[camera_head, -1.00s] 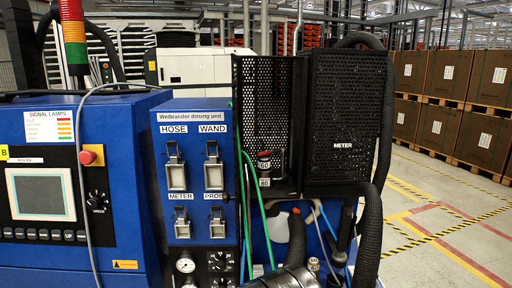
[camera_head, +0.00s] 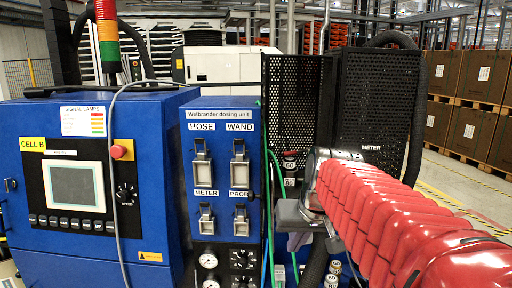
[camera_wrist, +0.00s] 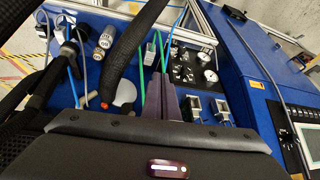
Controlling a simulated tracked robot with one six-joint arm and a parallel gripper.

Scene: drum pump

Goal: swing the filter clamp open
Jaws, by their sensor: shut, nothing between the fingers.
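My gripper (camera_wrist: 172,90) shows in the wrist view as two purple-grey fingers pressed together, shut and empty. They lie over the area beside the latch panel, near the green hoses (camera_wrist: 152,62); contact cannot be told. In the head view my gripper (camera_head: 298,240) is partly hidden below my red-sleeved arm. I cannot make out a part that is clearly the filter clamp. A pale round part (camera_wrist: 125,93) and an orange-red tip (camera_wrist: 104,106) sit left of the fingers in the wrist view, partly hidden by a thick black hose (camera_wrist: 122,50).
The blue dosing unit has metal latches labelled HOSE (camera_head: 202,160), WAND (camera_head: 239,163), METER (camera_head: 206,219) and PROBE (camera_head: 241,221). Gauges (camera_head: 208,261) sit below. A black perforated guard (camera_head: 375,95) stands behind my arm. A blue control cabinet (camera_head: 40,115) is at left.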

